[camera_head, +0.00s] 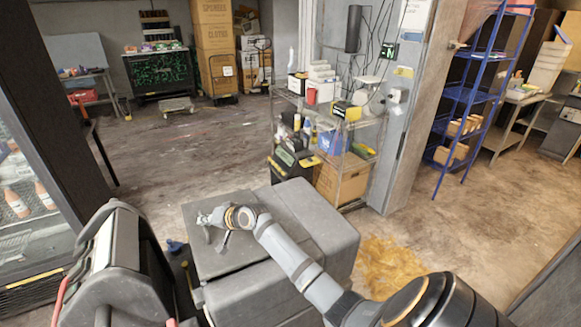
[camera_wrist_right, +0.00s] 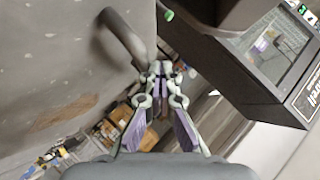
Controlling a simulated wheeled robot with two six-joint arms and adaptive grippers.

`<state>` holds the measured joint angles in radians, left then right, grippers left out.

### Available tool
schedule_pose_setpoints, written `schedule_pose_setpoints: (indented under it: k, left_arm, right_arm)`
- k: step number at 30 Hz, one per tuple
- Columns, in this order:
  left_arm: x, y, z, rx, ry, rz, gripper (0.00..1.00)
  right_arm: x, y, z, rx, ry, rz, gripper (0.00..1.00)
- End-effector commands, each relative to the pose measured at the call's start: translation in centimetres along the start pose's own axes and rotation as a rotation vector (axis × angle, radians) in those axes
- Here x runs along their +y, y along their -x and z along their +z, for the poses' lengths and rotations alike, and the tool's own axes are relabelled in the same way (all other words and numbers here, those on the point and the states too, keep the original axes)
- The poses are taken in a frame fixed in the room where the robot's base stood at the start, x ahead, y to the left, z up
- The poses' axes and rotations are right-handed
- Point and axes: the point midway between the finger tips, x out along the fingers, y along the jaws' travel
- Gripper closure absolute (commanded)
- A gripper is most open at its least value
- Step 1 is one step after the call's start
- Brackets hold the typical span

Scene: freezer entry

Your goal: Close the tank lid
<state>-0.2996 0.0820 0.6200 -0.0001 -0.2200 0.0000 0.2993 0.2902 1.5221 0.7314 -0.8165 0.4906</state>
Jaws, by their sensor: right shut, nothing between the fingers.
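The grey tank (camera_head: 321,237) stands low in the middle of the head view. Its flat grey lid (camera_head: 218,260) lies over the left part of the top, with a dark seam along its near edge; I cannot tell whether it is fully down. My right gripper (camera_head: 203,219) is over the lid's far left corner, shut and empty. In the right wrist view the gripper (camera_wrist_right: 158,70) points along a large grey surface, close to a curved dark grey bar (camera_wrist_right: 124,38). Contact with it is unclear. My left gripper is not in view.
A black machine part with red handles (camera_head: 115,262) stands left of the tank. A glass-fronted cooler (camera_head: 25,200) is at the left edge. A wire shelf (camera_head: 345,160) with boxes stands behind the tank, beside a grey pillar. Yellow-brown spill (camera_head: 388,262) lies right of the tank. Floor behind left is open.

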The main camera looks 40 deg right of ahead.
Motion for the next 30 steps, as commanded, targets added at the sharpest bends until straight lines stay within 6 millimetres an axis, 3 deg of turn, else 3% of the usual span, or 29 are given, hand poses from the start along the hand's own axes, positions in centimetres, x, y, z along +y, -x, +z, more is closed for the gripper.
schedule_pose_setpoints:
  k: [9, 30]
  left_arm:
    - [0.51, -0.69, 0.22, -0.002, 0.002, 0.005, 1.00]
    - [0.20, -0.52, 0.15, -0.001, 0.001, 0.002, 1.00]
  right_arm:
    - [1.29, -1.07, 0.95, 0.000, -0.001, 0.000, 1.00]
    - [1.20, -1.06, 0.88, 0.001, -0.001, 0.000, 1.00]
